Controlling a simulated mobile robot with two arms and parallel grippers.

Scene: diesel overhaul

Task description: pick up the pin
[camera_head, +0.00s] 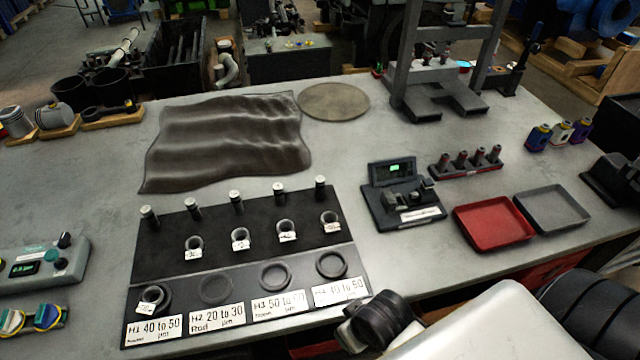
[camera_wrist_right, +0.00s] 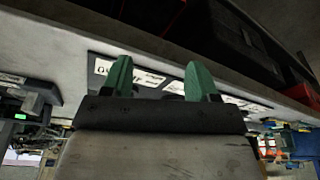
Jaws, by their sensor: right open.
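Several short metal pins stand upright in a row along the back of the black board in the head view; one is the middle pin (camera_head: 235,199). The black board (camera_head: 160,257) lies on the grey bench. Which pin the task means cannot be told. My right gripper (camera_wrist_right: 160,80) shows in the right wrist view with its two green fingers apart and nothing between them. Part of the board's label row (camera_wrist_right: 155,78) shows beyond the fingers. No pin can be made out in that view. My left gripper is not in view.
Tagged rings (camera_head: 240,239) sit on the board in front of the pins. A gauge stand (camera_head: 400,205), a red tray (camera_head: 493,222) and a grey tray (camera_head: 552,209) stand to the right. A dark rumpled mat (camera_head: 230,140) lies behind. Bare bench separates them.

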